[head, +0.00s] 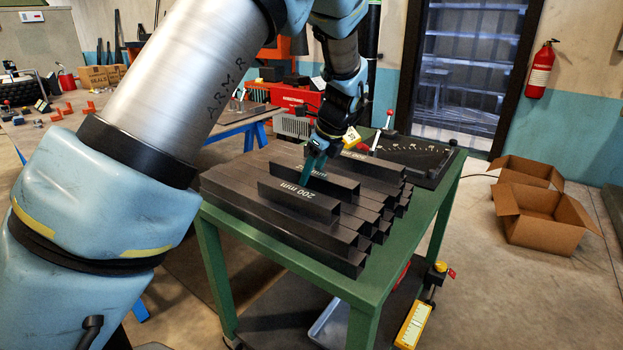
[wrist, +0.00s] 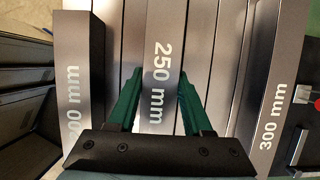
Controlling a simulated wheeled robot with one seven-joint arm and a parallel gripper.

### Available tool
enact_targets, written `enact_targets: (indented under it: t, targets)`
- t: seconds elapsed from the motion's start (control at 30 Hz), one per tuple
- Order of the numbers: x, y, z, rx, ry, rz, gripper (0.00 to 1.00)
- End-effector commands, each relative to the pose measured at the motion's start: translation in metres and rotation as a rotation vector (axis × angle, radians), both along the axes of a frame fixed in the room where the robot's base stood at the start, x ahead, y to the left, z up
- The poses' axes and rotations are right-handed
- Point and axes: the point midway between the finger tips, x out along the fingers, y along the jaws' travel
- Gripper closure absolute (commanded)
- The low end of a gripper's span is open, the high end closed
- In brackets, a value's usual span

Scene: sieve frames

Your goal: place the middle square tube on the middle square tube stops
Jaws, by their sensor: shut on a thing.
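The middle square tube, a dark bar marked 250 mm (wrist: 161,65), lies between my gripper's (wrist: 160,100) two green fingers in the wrist view. The fingers are shut on its sides. In the head view, my gripper (head: 313,165) comes down over the tubes on the green table, and the middle tube (head: 340,186) shows partly behind the fingers. A shorter tube marked 200 mm (head: 300,198) lies in front, and one marked 300 mm (head: 376,160) lies behind. I cannot tell whether the middle tube is raised off the bars below. I cannot surely make out the stops.
Several long dark bars (head: 290,237) lie side by side under the tubes on the green table (head: 380,287). A dark plate with white marks (head: 415,152) sits at the table's back right. Open cardboard boxes (head: 545,215) stand on the floor at right.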

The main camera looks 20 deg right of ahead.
Motion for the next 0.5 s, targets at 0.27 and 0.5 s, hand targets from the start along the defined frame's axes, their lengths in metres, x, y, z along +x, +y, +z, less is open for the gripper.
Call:
enact_targets:
  t: [0.27,0.5]
  targets:
    - [0.0000,-0.0001,0.0002,0.000,0.000,0.000,0.99]
    - [-0.0001,-0.0001,0.0003,0.000,0.000,0.000,1.00]
